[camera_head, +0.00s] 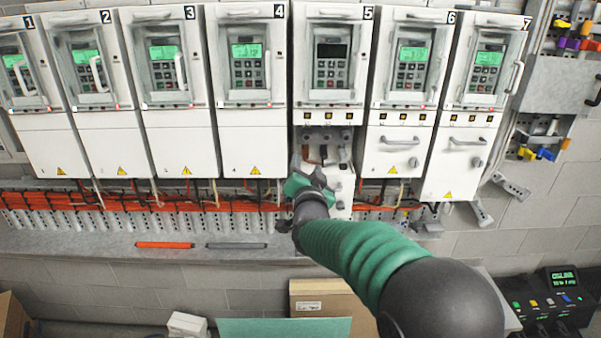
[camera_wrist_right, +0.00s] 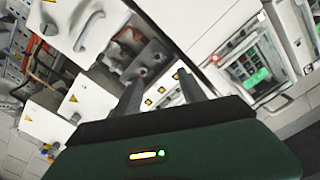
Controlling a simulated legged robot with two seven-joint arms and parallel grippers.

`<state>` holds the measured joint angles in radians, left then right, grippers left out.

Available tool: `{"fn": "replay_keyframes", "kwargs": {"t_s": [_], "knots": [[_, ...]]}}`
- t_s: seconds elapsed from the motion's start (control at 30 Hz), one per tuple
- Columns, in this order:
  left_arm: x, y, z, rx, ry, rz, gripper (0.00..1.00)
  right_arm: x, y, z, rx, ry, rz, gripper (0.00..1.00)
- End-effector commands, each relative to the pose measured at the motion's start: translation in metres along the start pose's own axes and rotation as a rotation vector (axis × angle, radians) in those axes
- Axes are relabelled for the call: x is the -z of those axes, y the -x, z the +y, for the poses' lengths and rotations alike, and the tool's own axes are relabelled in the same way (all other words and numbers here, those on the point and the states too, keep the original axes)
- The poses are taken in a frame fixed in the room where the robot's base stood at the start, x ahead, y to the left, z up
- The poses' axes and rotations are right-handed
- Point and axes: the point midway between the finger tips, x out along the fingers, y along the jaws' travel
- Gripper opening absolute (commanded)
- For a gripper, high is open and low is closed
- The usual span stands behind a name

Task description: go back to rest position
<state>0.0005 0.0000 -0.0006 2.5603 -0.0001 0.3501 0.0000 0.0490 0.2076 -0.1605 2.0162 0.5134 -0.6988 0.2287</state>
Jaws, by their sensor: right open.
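My right arm reaches up from the lower right in the head view. Its gripper (camera_head: 308,177) is in front of the open lower bay of drive 5 (camera_head: 330,75). In the right wrist view the two dark fingers (camera_wrist_right: 158,92) stand apart with nothing between them. The bay (camera_wrist_right: 150,62) with its dark terminals shows beyond the fingertips. Whether the fingers touch anything there I cannot tell. Drive 5 has a dark display, while the other drives have lit green ones. My left gripper is not in view.
A row of numbered white drives hangs on the wall, with orange cables (camera_head: 150,200) below. A red rod (camera_head: 165,245) and a grey rod (camera_head: 237,245) lie on the ledge (camera_head: 60,242). A cardboard box (camera_head: 325,300) stands below. Coloured clamps (camera_head: 570,43) are at upper right, a console (camera_head: 545,305) at lower right.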

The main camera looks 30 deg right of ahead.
Motion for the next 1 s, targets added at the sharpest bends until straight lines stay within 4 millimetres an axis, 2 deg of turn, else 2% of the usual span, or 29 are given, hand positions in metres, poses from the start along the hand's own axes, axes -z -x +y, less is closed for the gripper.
{"fn": "replay_keyframes", "kwargs": {"t_s": [0.43,0.53,0.57,0.67,0.7,0.77,0.8,0.87,0.9,1.0], "knots": [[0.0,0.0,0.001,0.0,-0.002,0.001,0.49,-0.004,0.008,-0.011,0.005,0.01,0.002,0.49],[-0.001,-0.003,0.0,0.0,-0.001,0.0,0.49,-0.022,0.014,-0.01,0.008,0.034,-0.049,0.49],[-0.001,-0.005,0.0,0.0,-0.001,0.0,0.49,-0.034,0.018,-0.008,0.01,0.05,-0.086,0.49],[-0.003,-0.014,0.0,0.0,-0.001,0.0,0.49,-0.097,0.042,0.006,0.021,0.145,-0.283,0.49],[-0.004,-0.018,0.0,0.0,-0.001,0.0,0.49,-0.127,0.059,0.015,0.025,0.195,-0.385,0.49],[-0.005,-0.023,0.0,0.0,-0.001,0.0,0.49,-0.171,0.089,0.03,0.033,0.279,-0.541,0.49],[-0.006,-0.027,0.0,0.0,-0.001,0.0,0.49,-0.197,0.113,0.043,0.038,0.338,-0.644,0.49],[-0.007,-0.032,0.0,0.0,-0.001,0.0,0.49,-0.232,0.15,0.063,0.044,0.427,-0.794,0.49],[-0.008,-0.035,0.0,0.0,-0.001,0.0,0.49,-0.252,0.177,0.078,0.045,0.488,-0.894,0.49],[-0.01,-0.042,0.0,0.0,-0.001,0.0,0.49,-0.288,0.244,0.118,0.051,0.637,-1.119,0.49]]}}
